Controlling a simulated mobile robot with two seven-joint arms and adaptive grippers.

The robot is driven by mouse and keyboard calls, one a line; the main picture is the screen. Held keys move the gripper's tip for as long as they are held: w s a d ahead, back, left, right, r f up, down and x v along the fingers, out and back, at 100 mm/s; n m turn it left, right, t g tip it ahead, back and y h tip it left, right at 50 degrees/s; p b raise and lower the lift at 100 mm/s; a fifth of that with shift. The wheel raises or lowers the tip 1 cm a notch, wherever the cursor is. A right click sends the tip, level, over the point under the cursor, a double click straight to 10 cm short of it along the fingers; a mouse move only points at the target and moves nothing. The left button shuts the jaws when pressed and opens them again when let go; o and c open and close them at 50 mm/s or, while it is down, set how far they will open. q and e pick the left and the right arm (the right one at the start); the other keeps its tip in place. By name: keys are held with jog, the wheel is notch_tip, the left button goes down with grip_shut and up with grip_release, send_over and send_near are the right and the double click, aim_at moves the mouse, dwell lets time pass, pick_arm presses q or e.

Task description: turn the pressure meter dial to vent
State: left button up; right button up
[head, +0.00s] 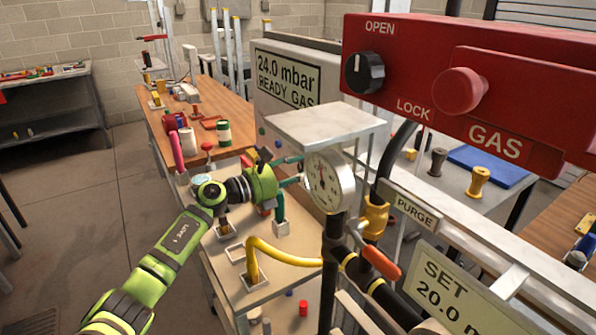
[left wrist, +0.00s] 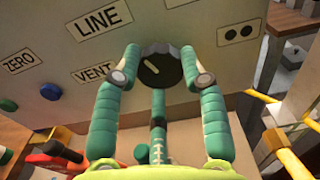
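The black meter dial (left wrist: 160,66), with a pale pointer mark, sits on a beige panel (left wrist: 60,60) in the left wrist view. The VENT label (left wrist: 94,71) is left of the dial, and the LINE label (left wrist: 98,19) is above and left. The mark runs diagonally; I cannot tell which label it selects. My left gripper (left wrist: 160,62) has its teal fingers spread on both sides of the dial; contact is unclear. In the head view, my left gripper (head: 298,171) reaches under a pale shelf by the meter box (head: 276,115), which reads 24.0 mbar; the dial is hidden there. My right gripper is out of view.
A round gauge (head: 328,181) and black pipes stand close right of my left gripper. A yellow hose (head: 290,257) crosses below it. A red gas box (head: 470,95) overhangs at the right. A wooden bench (head: 240,138) with cans lies behind. The floor at left is open.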

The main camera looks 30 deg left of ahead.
pick_arm(q)
jog(key=shift+r, duration=0.1)
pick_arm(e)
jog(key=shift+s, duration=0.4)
pick_arm(q)
jog(key=shift+n, duration=0.3)
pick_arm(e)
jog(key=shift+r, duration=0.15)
pick_arm(q)
jog(key=shift+n+p, duration=0.65)
jog(key=shift+n, duration=0.25)
jog(key=n+p, duration=0.1)
jog(key=n, duration=0.2)
jog(key=shift+r+p, duration=0.1)
jog(key=shift+p, duration=0.2)
jog(key=shift+n+p, duration=0.75)
jog(key=shift+n, duration=0.95)
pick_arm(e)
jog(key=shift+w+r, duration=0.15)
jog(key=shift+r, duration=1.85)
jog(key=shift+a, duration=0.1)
pick_arm(q)
jog(key=o, duration=1.1)
jog(key=shift+w, duration=0.1)
jog(key=shift+o, duration=0.2)
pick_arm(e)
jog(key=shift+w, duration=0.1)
